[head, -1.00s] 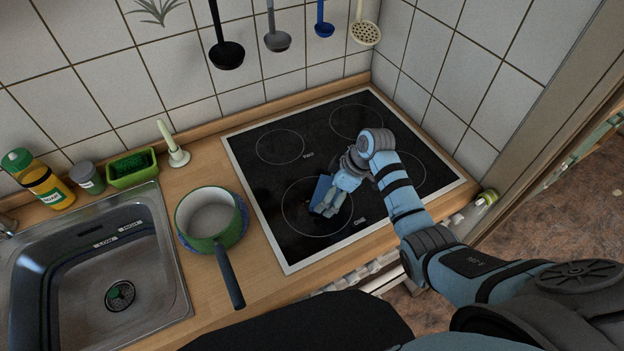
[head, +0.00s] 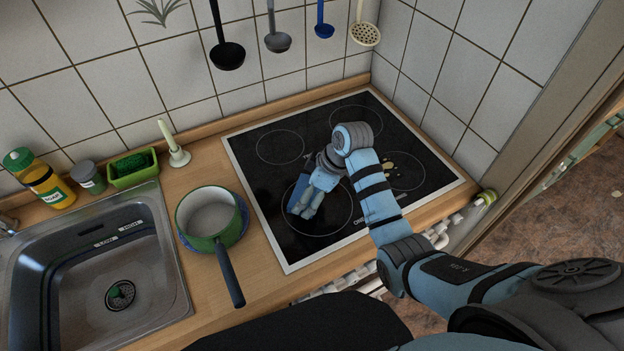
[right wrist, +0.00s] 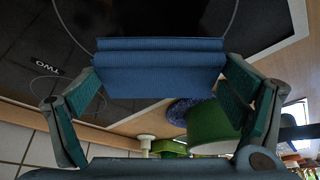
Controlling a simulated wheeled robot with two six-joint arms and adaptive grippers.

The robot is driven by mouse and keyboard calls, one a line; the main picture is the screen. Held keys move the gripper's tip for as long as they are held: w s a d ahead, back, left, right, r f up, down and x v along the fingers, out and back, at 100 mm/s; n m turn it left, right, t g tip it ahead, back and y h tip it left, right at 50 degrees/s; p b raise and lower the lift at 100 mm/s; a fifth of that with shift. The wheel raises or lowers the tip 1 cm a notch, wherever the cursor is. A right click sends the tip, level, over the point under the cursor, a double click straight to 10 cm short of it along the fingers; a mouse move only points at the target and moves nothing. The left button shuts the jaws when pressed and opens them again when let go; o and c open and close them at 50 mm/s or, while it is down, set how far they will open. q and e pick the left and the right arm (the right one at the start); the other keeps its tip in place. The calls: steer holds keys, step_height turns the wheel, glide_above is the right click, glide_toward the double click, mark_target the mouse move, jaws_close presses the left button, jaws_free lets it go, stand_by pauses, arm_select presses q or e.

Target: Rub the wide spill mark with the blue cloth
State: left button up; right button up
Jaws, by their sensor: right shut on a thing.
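The blue cloth (head: 297,197) is between the fingers of my right gripper (head: 303,206), low over the front left ring of the black cooktop (head: 275,180). In the right wrist view the folded cloth (right wrist: 160,72) spans the space between the two green-padded fingers of my gripper (right wrist: 160,82). I cannot tell whether the cloth touches the glass. Pale beige spill spots (head: 388,167) show on the right ring, just right of my forearm, which may hide more of them. My left gripper is out of view.
A green pot (head: 212,215) stands left of the cooktop, its dark handle pointing to the front. A steel sink (head: 165,290) lies further left. Ladles (head: 228,56) hang on the tiled wall behind. The back left of the cooktop is clear.

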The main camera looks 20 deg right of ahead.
steer(key=shift+r, duration=2.15)
